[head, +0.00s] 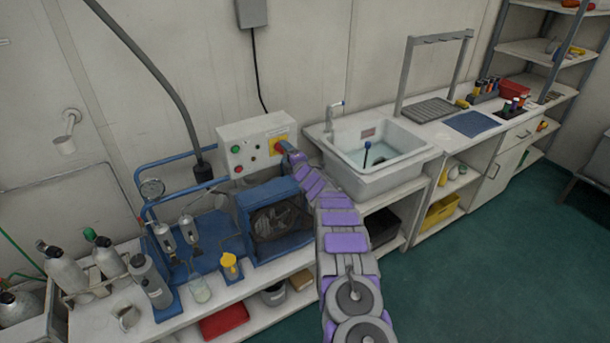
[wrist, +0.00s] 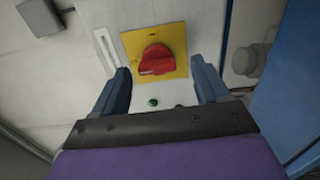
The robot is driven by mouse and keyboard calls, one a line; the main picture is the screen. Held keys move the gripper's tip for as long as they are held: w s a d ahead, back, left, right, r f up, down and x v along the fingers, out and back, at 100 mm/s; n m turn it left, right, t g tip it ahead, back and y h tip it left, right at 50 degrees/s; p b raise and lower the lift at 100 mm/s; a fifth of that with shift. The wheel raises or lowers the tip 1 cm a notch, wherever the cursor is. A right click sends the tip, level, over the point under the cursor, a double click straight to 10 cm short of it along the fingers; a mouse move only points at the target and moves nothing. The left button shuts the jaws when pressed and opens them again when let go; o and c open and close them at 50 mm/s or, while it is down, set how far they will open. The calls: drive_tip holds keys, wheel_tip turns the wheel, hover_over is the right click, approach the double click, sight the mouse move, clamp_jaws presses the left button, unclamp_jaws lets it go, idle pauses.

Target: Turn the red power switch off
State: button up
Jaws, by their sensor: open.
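The red power switch (wrist: 157,60) is a red rotary knob on a yellow square plate (wrist: 175,38), seen in the wrist view just beyond my fingertips. My gripper (wrist: 160,85) is open, with one blue finger on each side below the knob, and nothing is between them. In the head view the switch (head: 277,147) sits at the right end of the white control box (head: 235,135), partly covered by my gripper (head: 287,147). I cannot tell whether the fingers touch the box.
A blue compressor unit (head: 245,230) stands below the box, with bottles and gauges to its left. A white sink (head: 375,150) is to the right. A grey hose (head: 160,75) hangs down the wall left of the box. Green floor (head: 450,270) is clear at the lower right.

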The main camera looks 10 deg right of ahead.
drive_tip(key=shift+s+r, duration=0.15)
drive_tip(key=shift+s, duration=0.2)
drive_tip(key=p+v, duration=0.1)
drive_tip(key=v, duration=1.3)
drive_tip(key=shift+s+d+p, duration=0.2)
drive_tip(key=shift+s+p, duration=0.05)
drive_tip(key=shift+p, duration=0.15)
